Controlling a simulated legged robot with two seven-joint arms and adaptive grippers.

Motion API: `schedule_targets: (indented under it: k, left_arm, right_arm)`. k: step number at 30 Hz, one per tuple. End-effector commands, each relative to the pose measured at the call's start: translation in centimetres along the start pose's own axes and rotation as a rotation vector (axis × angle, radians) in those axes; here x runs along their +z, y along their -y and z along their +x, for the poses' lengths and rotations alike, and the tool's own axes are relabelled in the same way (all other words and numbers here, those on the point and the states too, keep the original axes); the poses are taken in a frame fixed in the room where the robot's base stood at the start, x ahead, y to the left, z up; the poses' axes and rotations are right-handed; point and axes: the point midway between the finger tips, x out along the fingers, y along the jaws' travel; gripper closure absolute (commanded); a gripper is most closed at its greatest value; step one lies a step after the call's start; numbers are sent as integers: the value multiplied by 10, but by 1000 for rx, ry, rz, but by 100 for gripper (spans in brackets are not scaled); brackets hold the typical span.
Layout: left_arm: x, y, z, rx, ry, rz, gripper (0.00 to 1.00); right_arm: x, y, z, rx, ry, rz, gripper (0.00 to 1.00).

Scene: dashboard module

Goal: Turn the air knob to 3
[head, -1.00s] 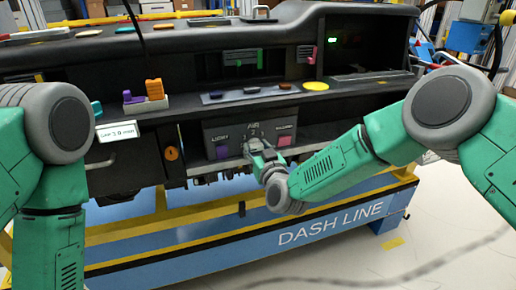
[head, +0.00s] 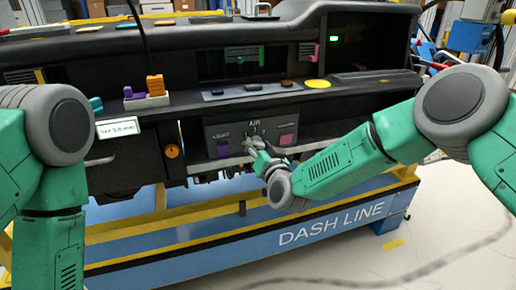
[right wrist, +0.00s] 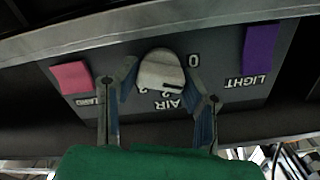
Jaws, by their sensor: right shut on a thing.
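The air knob (right wrist: 160,70) is a pale grey knob with a dark mark on its lower right in the right wrist view, where the panel appears upside down. It sits on the dark panel (head: 208,133) under the word AIR. A 0 shows beside the knob, and the digits near AIR are partly covered. My right gripper (right wrist: 161,72) is shut on the knob, one finger on each side. In the head view my right gripper (head: 251,145) hides most of the knob. My left arm stands at the left, with its gripper out of view.
The purple LIGHT button (right wrist: 260,48) and a pink button (right wrist: 72,77) flank the knob. An orange knob (head: 171,151) and a small white display (head: 117,127) are farther left. A ledge runs just below the panel.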

Motion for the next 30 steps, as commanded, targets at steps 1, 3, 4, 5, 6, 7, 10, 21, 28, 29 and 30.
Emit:
schedule_targets:
  k: [1,3,4,5,6,7,10,21,28,29,30]
  left_arm:
    - [0,0,2,0,0,0,69]
    - [0,0,4,0,0,0,69]
    - [0,0,4,0,0,0,69]
    - [0,0,5,0,0,0,69]
    - [0,0,6,0,0,0,69]
    - [0,0,6,0,0,0,69]
    - [0,0,8,0,0,0,69]
    - [1,0,9,0,0,0,69]
    - [0,0,9,0,0,0,69]
    - [0,0,9,0,0,0,69]
    - [0,0,9,0,0,0,69]
  right_arm:
    - [1,0,0,0,0,33,92]
    - [0,-1,0,0,-1,79,92]
    - [0,-1,0,1,-1,96,92]
    - [0,-2,0,1,-1,113,92]
    - [0,-2,0,1,-1,133,92]
    - [0,-2,0,1,-2,147,92]
    - [0,-2,0,1,-2,187,92]
    - [-1,-2,0,2,-2,240,92]
    - [-1,-2,0,2,-2,239,92]
    - [-1,-2,0,2,-2,239,92]
    - [-1,-2,0,2,-2,239,50]
